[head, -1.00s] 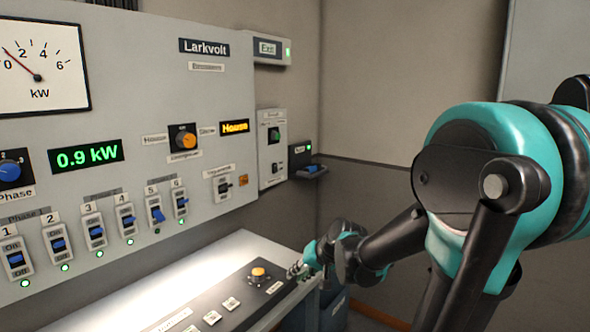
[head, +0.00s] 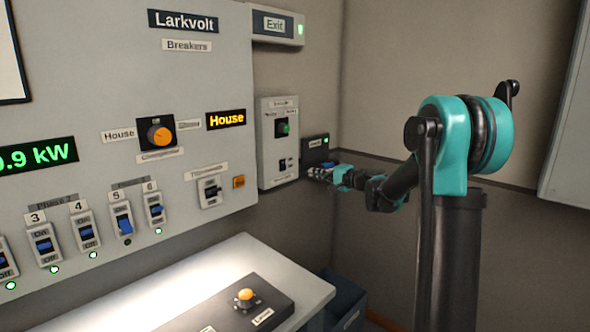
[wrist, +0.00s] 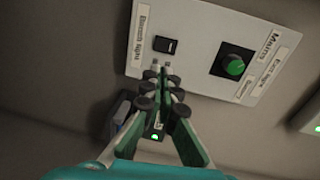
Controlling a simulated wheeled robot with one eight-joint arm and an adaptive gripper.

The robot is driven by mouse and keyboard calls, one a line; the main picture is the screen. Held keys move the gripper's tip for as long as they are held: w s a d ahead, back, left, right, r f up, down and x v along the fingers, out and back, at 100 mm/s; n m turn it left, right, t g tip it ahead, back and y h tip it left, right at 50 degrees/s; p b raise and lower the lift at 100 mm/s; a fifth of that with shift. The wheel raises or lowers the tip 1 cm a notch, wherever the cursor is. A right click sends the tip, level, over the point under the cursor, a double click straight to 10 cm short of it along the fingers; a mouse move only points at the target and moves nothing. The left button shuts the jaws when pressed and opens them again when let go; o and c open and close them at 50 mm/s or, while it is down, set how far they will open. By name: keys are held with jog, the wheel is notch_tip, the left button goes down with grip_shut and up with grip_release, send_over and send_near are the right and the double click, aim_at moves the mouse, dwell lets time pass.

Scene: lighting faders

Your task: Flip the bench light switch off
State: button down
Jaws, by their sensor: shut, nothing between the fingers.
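The bench light switch shows in the wrist view as a small black rocker (wrist: 165,45) on a pale panel, beside a label reading "Bench light". In the head view it is the small dark switch (head: 287,164) low on the narrow grey panel (head: 267,165). My gripper (wrist: 161,68) is shut and empty, its fingertips just below the rocker in the wrist picture. Whether they touch the panel I cannot tell. In the head view my gripper (head: 318,171) is just right of the panel, near the switch's height.
A green knob (wrist: 233,66) labelled "Mains" is on the same panel. A dark box (head: 317,146) with a green light is close behind my gripper. The breaker board (head: 225,85) is to the left. A lit bench (head: 290,278) stands below.

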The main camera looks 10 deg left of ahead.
aim_at(284, 169)
jog(key=x, duration=1.4)
jog(key=shift+a, duration=0.15)
jog(key=shift+w+a+f, duration=0.1)
jog(key=shift+w+a, duration=0.05)
jog(key=shift+a, duration=0.1)
jog(key=shift+d, duration=0.25)
jog(key=s+d+f, duration=0.1)
jog(key=s+d, duration=0.7)
jog(key=d, duration=0.2)
jog(key=shift+s+d+f, duration=0.35)
